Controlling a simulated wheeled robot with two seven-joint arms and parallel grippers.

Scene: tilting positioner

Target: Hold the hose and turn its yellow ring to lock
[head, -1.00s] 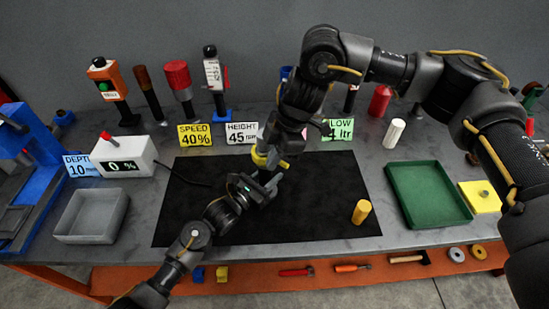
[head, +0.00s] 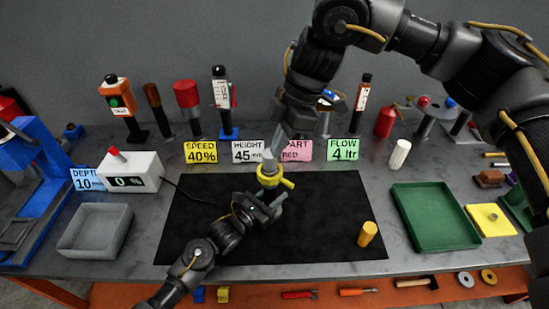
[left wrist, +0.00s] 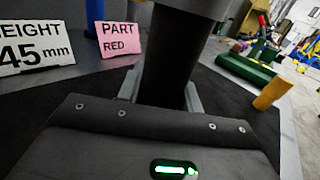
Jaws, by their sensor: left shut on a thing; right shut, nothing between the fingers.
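The yellow ring (head: 270,181) sits around the upright hose end, with a short yellow lug sticking out to the right. A grey part (head: 269,163) rises above the ring. My left gripper (head: 268,205) is shut on the dark hose just below the ring. In the left wrist view the hose (left wrist: 168,65) is a thick black cylinder between the two fingers, with a grey part at the top edge. My right gripper (head: 277,142) is shut and empty, just above the grey part and clear of the ring; a small gap or contact there cannot be told.
A black mat (head: 325,225) lies under the work, with a yellow-orange cylinder (head: 367,234) at its right. A grey bin (head: 95,230) and a display box reading 0 % (head: 130,172) stand left, a green tray (head: 435,217) right. Label cards and several posts line the back.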

